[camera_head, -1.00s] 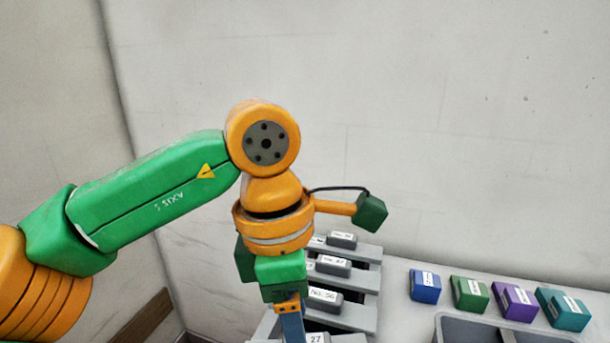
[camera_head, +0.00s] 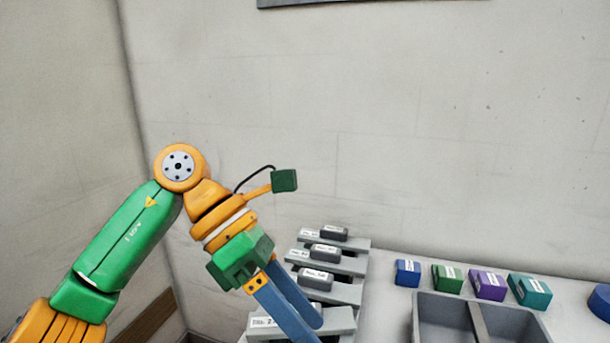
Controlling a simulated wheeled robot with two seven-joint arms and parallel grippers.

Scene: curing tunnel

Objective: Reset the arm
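My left arm, green and orange, comes in from the lower left and bends down at its wrist. Its gripper (camera_head: 306,326) has two blue fingers pointing down and right, in front of the grey slatted rack (camera_head: 346,263). The fingers stand apart with a gap between them, and I see nothing held there. The lower fingertip is cut off by the bottom edge. My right arm and gripper are not in view.
Dark grey labelled blocks (camera_head: 326,253) sit on the rack's steps. On the table are blue (camera_head: 407,272), green (camera_head: 447,278), purple (camera_head: 487,285) and teal (camera_head: 529,291) blocks, behind a grey divided tray (camera_head: 470,300). A round blue thing (camera_head: 600,302) is at the right edge.

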